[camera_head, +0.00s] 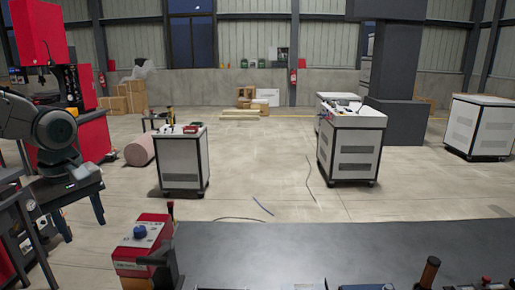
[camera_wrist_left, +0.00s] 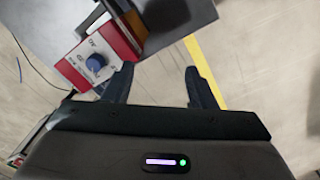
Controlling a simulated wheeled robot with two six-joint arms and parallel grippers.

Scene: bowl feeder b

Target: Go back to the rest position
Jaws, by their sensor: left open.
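My left gripper (camera_head: 85,231) hangs at the left of the head view, with its two dark fingers pointing down and apart. In the left wrist view the fingers of the left gripper (camera_wrist_left: 156,76) are spread, with nothing between them but floor. My right gripper is in neither view.
A red box with a blue knob (camera_head: 140,247) stands at the left end of the dark tabletop (camera_head: 300,245); it also shows in the left wrist view (camera_wrist_left: 83,68). A cabinet (camera_head: 181,165) and a second cabinet (camera_head: 349,146) stand beyond. Small items line the table's near edge.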

